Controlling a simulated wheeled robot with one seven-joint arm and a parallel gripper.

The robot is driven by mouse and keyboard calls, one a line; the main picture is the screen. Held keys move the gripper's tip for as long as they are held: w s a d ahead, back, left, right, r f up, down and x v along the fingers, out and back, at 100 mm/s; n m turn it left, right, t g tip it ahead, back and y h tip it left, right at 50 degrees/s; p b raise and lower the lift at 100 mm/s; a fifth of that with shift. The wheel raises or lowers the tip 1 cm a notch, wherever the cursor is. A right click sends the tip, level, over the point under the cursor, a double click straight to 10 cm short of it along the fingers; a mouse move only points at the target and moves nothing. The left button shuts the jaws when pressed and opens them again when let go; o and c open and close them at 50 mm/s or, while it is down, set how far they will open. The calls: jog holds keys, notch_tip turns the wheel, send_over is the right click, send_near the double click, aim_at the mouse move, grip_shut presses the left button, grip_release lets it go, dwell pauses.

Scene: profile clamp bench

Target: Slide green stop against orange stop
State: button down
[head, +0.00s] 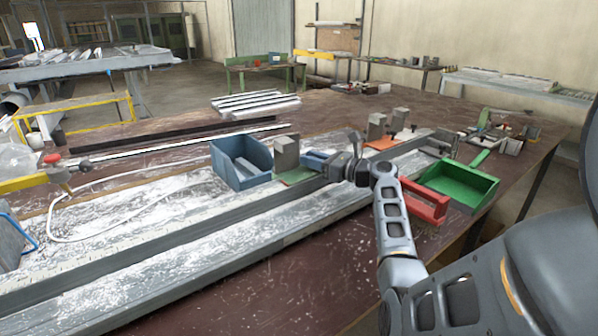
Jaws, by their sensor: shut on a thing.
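The green stop (296,175) is a flat green plate beside a grey metal block (285,153), at the long grey profile rail. The orange stop (380,143) is an orange plate farther right along the rail, with grey blocks by it. A clear gap lies between the two stops. My gripper (334,167) is at the rail in that gap, close to the right end of the green stop, and is shut on it. My wrist hides much of the fingers and the exact contact.
A blue bin (241,162) stands left of the green stop. A small blue piece (316,159) lies behind my gripper. The rail (150,249) runs free toward the lower left.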

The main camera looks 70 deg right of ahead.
jog(key=d, duration=0.1)
jog(key=s+d, duration=0.1)
jog(key=d, duration=0.1)
jog(key=s+d, duration=0.1)
jog(key=shift+s+d+r, duration=0.25)
jog(key=shift+r, duration=0.15)
jog(key=c, duration=1.2)
grip_release()
jog(key=shift+o, duration=1)
jog(key=shift+f, duration=0.1)
jog(key=shift+s+a, duration=0.1)
jog(key=s+p, duration=0.1)
jog(key=s, duration=0.1)
jog(key=s+p, duration=0.1)
jog(key=s, duration=0.1)
jog(key=s+a+p, duration=0.1)
jog(key=s, duration=0.1)
jog(key=shift+s, duration=0.2)
jog(key=shift+s+a+p, duration=0.1)
jog(key=shift+s+p, duration=0.3)
jog(key=shift+s, duration=0.2)
